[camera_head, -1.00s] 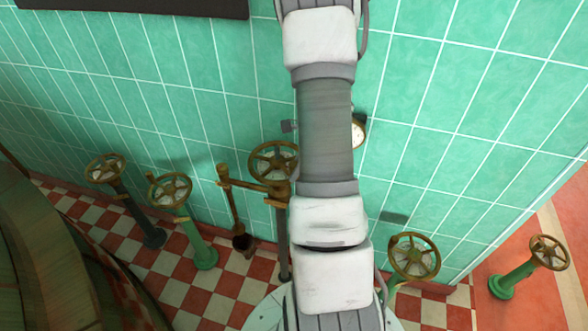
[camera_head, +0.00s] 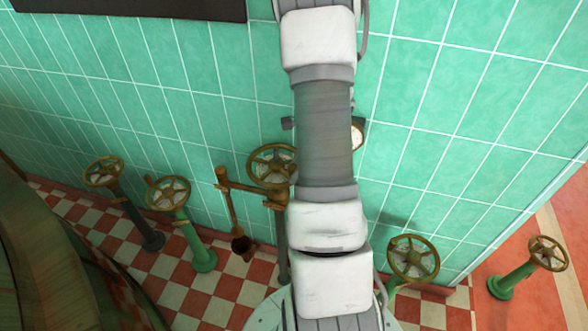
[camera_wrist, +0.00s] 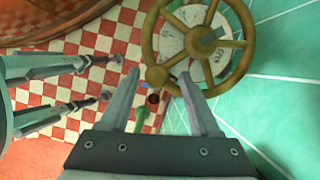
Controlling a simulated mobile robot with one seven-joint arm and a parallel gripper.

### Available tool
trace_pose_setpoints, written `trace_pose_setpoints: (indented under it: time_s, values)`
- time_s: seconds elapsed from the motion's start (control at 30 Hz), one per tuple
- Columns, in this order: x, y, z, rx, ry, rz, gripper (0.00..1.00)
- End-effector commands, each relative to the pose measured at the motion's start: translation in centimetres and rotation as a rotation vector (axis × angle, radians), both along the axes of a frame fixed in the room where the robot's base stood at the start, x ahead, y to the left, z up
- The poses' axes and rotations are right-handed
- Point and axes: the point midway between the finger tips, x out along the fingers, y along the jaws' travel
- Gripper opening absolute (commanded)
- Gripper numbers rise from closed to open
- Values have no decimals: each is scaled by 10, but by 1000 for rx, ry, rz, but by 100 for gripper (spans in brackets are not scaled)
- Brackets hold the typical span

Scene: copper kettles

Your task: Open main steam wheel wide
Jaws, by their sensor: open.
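In the wrist view a brass handwheel (camera_wrist: 249,48) with several spokes fills the upper right, over a pale round dial plate (camera_wrist: 219,57) with small lettering. A round knob (camera_wrist: 157,76) sits on its rim at the lower left. My gripper (camera_wrist: 158,74) is open, its two fingers on either side of the knob in the picture. I cannot tell whether they touch it. In the head view my arm hides the gripper. Wheels there include a central one (camera_head: 250,160) partly behind my arm and one at the lower right (camera_head: 413,237); I cannot tell which is the main steam wheel.
More wheels stand on posts at left (camera_head: 103,158), left-centre (camera_head: 168,207) and far right (camera_head: 548,240). A green tiled wall (camera_head: 450,120) is close behind. Checkered floor lies below.

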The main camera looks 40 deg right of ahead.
Motion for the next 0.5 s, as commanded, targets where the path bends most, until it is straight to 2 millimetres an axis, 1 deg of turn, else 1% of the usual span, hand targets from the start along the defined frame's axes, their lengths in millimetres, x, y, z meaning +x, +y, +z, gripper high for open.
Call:
trace_pose_setpoints:
  time_s: [0.03, 0.17, 0.3, 0.5]
  values:
    - [-2, -3, 11, -2, -4, -1, 63]
    - [-10, -11, 39, -3, -5, 1, 63]
    - [-19, -21, 72, -4, -5, 0, 63]
    - [-31, -34, 114, -4, -4, -1, 63]
